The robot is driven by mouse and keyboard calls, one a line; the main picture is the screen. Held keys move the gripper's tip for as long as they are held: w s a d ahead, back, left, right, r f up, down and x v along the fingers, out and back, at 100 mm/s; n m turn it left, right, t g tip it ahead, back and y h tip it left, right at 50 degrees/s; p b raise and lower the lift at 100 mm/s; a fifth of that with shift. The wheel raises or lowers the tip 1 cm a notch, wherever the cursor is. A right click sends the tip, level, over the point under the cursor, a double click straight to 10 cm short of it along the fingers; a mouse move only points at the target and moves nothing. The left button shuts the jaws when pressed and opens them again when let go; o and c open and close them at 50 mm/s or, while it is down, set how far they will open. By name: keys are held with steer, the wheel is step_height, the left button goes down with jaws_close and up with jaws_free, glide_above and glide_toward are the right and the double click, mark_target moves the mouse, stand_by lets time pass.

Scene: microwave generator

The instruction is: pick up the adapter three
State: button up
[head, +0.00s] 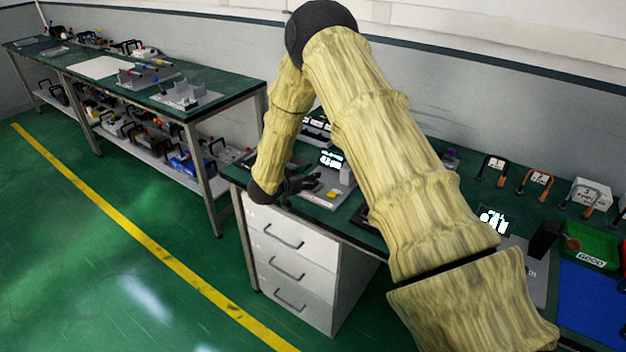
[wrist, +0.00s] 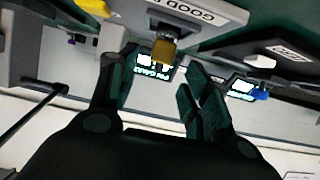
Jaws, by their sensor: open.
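My gripper (head: 300,184) is open and hangs just over the left end of the green workbench in the head view. In the wrist view my open gripper (wrist: 158,72) has a small orange-yellow block with a metal end (wrist: 163,50) showing between and beyond its fingertips. The block appears apart from both fingers. A small yellow piece (head: 333,193) sits on a grey fixture close to my gripper in the head view. I cannot tell which piece is adapter three, as no number on either one is readable.
A plate labelled "GOOD" (wrist: 187,10) lies close to the fingers in the wrist view. Lit displays (head: 330,159) stand behind my gripper. White drawers (head: 292,262) are below the bench. A green bin (head: 592,243) is at the right. The floor at left is clear.

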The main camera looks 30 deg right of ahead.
steer(key=shift+p+x, duration=0.8)
steer(key=shift+x, duration=1.25)
steer(key=shift+s, duration=0.1)
steer(key=shift+c, duration=0.4)
jaws_close()
